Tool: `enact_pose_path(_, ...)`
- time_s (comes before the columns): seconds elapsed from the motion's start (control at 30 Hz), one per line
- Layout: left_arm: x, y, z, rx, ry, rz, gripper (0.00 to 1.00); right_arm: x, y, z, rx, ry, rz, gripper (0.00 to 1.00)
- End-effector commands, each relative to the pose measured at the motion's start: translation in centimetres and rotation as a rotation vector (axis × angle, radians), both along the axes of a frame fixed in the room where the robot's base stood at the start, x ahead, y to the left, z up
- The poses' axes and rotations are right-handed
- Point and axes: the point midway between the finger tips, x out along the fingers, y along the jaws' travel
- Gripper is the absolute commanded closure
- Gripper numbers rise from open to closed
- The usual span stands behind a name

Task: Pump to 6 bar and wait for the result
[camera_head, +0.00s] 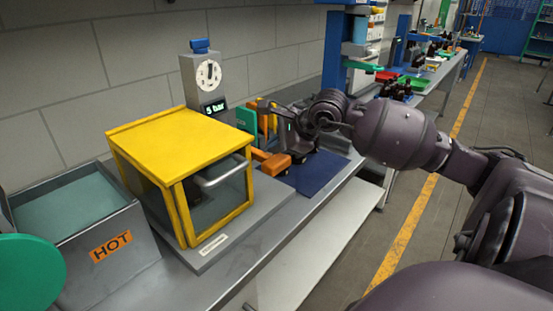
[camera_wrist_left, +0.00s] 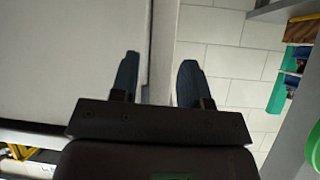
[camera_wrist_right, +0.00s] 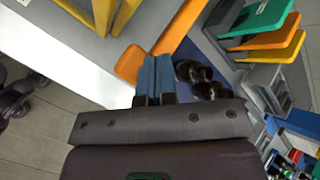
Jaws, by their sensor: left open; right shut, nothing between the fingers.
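The pressure gauge (camera_head: 208,75) stands at the wall behind the yellow-framed chamber (camera_head: 178,140); its display (camera_head: 214,107) reads 5 bar. An orange handle (camera_head: 271,162) sticks out at the chamber's right side. It also shows in the right wrist view (camera_wrist_right: 131,65). My right gripper (camera_wrist_right: 154,62) is shut and empty, its blue fingers right at the orange handle; whether they touch it I cannot tell. My left gripper (camera_wrist_left: 157,72) is open and empty, seen only in the left wrist view.
A grey bin marked HOT (camera_head: 110,246) stands at the left, with a green disc (camera_head: 28,275) in front. Dark bottles (camera_wrist_right: 193,72) stand on a blue mat (camera_head: 318,175) beside the handle. Green and orange panels (camera_head: 247,122) stand behind. The floor at right is free.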

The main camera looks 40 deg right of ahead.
Motion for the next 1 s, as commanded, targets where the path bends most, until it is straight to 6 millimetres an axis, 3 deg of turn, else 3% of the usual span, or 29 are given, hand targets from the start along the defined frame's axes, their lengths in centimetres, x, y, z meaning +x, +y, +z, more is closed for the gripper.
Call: enact_pose_path(1.0, -0.4, 0.0, -1.0, 0.0, 0.015, 0.0, 0.58, 0.0, 0.0, -0.9, 0.0, 0.0, 0.0, 1.0)
